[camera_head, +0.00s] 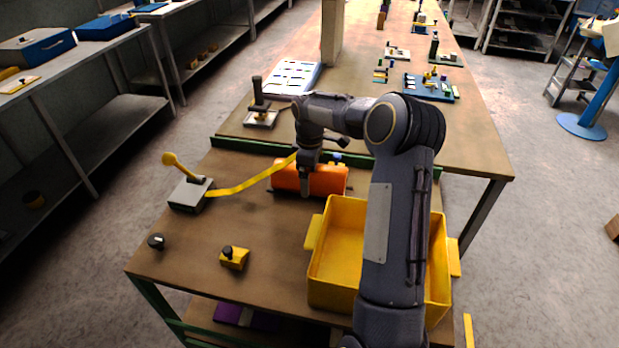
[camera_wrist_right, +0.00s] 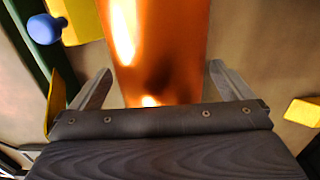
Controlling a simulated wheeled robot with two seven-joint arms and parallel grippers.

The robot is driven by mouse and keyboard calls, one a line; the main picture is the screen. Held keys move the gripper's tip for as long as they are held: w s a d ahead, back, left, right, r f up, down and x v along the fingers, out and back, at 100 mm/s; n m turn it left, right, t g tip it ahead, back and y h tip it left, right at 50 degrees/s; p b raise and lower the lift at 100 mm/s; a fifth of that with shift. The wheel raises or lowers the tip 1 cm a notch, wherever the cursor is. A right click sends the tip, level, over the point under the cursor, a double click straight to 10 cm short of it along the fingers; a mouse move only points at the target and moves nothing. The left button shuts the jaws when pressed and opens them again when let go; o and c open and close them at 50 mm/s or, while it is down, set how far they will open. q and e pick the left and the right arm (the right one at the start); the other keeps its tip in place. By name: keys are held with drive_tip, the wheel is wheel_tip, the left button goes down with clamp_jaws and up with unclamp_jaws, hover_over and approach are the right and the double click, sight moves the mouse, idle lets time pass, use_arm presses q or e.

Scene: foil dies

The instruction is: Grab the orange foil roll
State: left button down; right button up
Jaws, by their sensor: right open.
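The orange foil roll (camera_head: 325,180) lies on the table behind the yellow bin, close to the green rail. In the right wrist view the shiny orange roll (camera_wrist_right: 160,45) fills the middle, between the two fingers. My right gripper (camera_head: 306,190) is over the roll in the head view, covering part of it. In the right wrist view its fingers (camera_wrist_right: 155,85) are apart, one on each side of the roll. I cannot tell whether they touch it. My left gripper is not in view.
An open yellow bin (camera_head: 332,240) stands in front of the roll. A yellow strip (camera_head: 245,185) runs from the grey block (camera_head: 190,194) with a yellow-knobbed lever towards the roll. A small yellow block (camera_head: 234,260) and a dark knob (camera_head: 156,241) sit front left.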

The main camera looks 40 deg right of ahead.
drive_tip(key=shift+f, duration=1.25)
drive_tip(key=shift+r, duration=0.1)
drive_tip(key=c, duration=1.5)
